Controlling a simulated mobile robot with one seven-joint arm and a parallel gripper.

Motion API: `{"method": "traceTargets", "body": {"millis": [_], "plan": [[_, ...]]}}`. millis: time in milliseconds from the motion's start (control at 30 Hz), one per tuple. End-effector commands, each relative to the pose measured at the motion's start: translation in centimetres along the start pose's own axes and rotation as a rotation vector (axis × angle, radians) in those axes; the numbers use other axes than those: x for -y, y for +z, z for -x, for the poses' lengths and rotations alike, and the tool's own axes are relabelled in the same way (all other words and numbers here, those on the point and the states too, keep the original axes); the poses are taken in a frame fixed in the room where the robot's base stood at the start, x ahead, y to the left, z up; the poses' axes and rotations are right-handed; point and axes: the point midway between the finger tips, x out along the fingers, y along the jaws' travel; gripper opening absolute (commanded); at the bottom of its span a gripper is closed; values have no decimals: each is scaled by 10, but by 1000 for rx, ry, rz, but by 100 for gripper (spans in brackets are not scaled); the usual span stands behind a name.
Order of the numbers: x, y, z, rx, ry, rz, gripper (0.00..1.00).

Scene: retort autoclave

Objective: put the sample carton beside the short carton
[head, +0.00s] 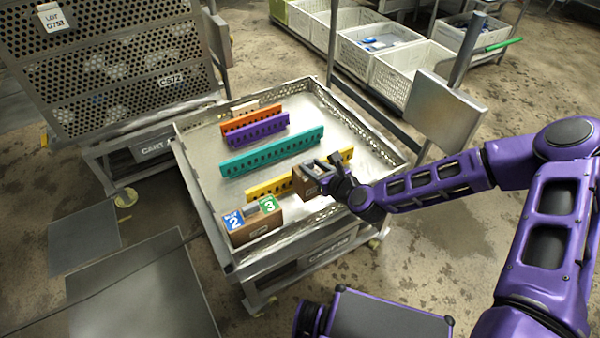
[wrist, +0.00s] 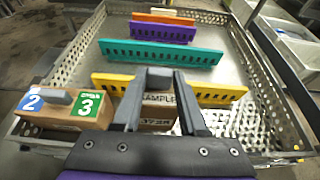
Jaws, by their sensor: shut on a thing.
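The sample carton (head: 307,182) is a small brown box at the front right of the metal tray cart. In the wrist view its SAMPLE label (wrist: 158,99) shows between the fingers. My gripper (head: 324,174) is shut on it; in the wrist view both fingers of my gripper (wrist: 160,104) flank it. I cannot tell whether its base touches the tray. A brown box (head: 254,222) with a blue 2, a green 3 and a grey block on top stands at the front left corner. A pale low box (head: 244,107) lies at the back. Neither is readably marked as the short carton.
The tray (head: 345,125) has raised perforated walls. A yellow divider (wrist: 222,92) stands just behind the sample carton, with teal (head: 270,152), purple (head: 258,130) and orange (head: 250,119) ones farther back. Bare floor of the tray lies between the numbered box and the sample carton.

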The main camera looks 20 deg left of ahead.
Motion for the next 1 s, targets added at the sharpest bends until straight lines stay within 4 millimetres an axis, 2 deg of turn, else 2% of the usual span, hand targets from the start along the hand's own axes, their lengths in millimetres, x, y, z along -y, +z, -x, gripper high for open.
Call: {"method": "traceTargets", "body": {"millis": [33, 100, 333, 533, 900, 933, 1000], "plan": [[-1, -12, -5, 0, 2, 0, 0], [-1, -21, -9, 0, 1, -1, 0], [0, -38, -16, 1, 0, -1, 0], [0, -64, -27, -1, 0, -1, 0], [0, -67, -28, 1, -1, -3, 0], [0, -67, -28, 0, -1, -2, 45], [0, -67, -28, 0, -1, -2, 58]]}}
